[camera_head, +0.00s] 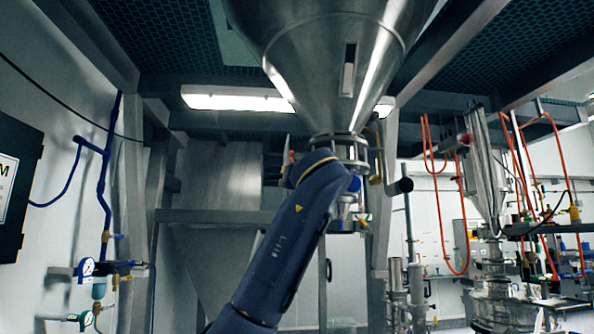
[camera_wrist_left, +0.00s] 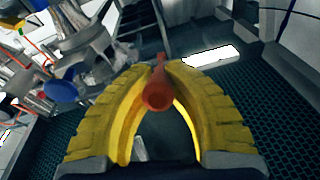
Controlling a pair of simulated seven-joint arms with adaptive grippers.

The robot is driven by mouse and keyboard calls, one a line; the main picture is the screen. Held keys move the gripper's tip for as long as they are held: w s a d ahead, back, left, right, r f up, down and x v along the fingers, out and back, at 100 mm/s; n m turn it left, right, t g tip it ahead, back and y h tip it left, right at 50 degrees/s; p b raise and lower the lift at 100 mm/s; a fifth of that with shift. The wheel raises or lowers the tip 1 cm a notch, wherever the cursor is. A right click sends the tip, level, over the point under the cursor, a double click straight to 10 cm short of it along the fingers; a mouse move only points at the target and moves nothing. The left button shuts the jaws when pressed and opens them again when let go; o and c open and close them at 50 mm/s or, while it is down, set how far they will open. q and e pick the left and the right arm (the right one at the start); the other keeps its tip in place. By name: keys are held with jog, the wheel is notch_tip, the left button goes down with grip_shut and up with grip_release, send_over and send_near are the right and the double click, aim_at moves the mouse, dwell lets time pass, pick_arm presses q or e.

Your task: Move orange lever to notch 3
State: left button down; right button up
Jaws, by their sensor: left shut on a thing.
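The orange lever (camera_wrist_left: 158,95) shows in the left wrist view, its round end toward the camera and its shaft running away between the fingers. My left gripper (camera_wrist_left: 163,71) has its yellow ribbed fingers closed on the lever from both sides near the fingertips. In the head view my blue arm covers the area under the steel hopper (camera_head: 325,60), and the gripper and its hold are hidden behind it. No notch marks can be made out in either view. My right gripper is in neither view.
The hopper's outlet with clamps and pipes (camera_head: 345,150) is close beside my arm. A steel frame post (camera_head: 376,270) stands right of it. Pressure gauges (camera_head: 87,267) are on the left wall. Orange hoses (camera_head: 440,200) hang at the right.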

pick_arm(q)
jog(key=shift+w+f, duration=0.35)
jog(key=shift+f, duration=0.25)
jog(key=c, duration=1.2)
grip_release()
jog(key=shift+s, duration=0.15)
jog(key=v, duration=1.1)
jog(key=shift+s+f, duration=0.3)
jog(key=shift+f, duration=0.05)
jog(key=shift+c, duration=0.3)
